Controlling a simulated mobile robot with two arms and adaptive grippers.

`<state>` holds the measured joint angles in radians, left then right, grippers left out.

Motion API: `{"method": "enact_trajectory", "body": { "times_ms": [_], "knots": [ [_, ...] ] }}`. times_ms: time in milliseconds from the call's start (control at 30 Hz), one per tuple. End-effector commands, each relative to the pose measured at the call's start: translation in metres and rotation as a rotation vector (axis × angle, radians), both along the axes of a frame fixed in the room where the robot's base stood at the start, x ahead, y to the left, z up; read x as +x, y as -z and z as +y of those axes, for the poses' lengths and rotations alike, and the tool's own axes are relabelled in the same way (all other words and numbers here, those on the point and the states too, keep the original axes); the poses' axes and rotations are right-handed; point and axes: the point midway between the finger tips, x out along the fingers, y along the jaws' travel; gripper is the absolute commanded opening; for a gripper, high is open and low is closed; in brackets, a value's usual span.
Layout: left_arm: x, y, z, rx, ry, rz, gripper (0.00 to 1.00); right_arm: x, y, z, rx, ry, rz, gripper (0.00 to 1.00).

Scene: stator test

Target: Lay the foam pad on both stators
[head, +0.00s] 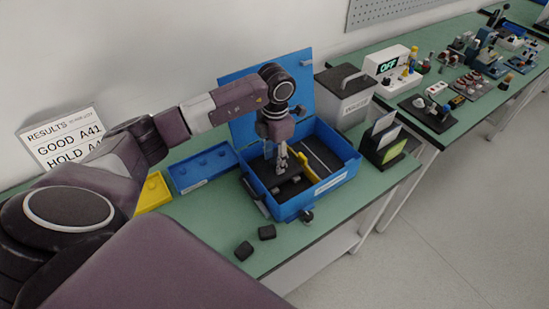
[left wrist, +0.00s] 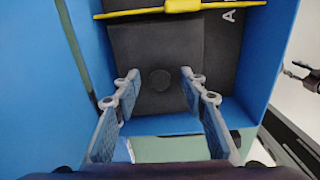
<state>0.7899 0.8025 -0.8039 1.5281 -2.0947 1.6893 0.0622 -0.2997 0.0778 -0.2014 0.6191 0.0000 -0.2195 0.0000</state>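A blue case (head: 335,184) stands on the green bench with its lid raised. My left gripper (head: 281,165) reaches down into its left compartment. A flat dark pad, which looks like the foam pad (head: 262,170), lies there; it also shows in the left wrist view (left wrist: 150,42), with a round dark feature between the fingers. The left gripper's fingers (left wrist: 154,80) are apart, with nothing clearly held. Small grey parts (head: 290,189) show at the case's front; I cannot tell whether they are stators. A dark pronged shape at the left wrist view's right edge may be my right gripper (left wrist: 304,72).
A yellow divider (head: 304,167) splits the case. A blue tray (head: 203,168) and a yellow tray (head: 153,193) are left. A grey bin (head: 343,97) and a dark card holder (head: 384,145) stand right.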

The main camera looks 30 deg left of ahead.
Motion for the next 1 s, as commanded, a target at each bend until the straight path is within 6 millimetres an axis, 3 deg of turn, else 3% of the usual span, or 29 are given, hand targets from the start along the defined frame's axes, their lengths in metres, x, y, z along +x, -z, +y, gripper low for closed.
{"method": "enact_trajectory", "body": {
  "times_ms": [167, 600, 800, 1000],
  "knots": [
    [0.001, -0.012, 0.000, 0.000, -0.001, -0.002, 0.39, 0.002, 0.000, -0.003, -0.003, 0.000, -0.002, 0.40],
    [0.002, -0.099, 0.000, 0.001, 0.000, -0.004, 0.39, 0.000, 0.000, -0.002, -0.002, 0.001, 0.000, 0.40],
    [0.001, -0.118, -0.001, 0.001, -0.001, -0.001, 0.39, 0.000, 0.000, -0.002, -0.002, 0.001, 0.000, 0.40],
    [0.001, -0.120, -0.001, 0.000, -0.001, 0.000, 0.39, 0.000, 0.000, -0.002, -0.002, 0.001, 0.000, 0.40]
  ]
}}
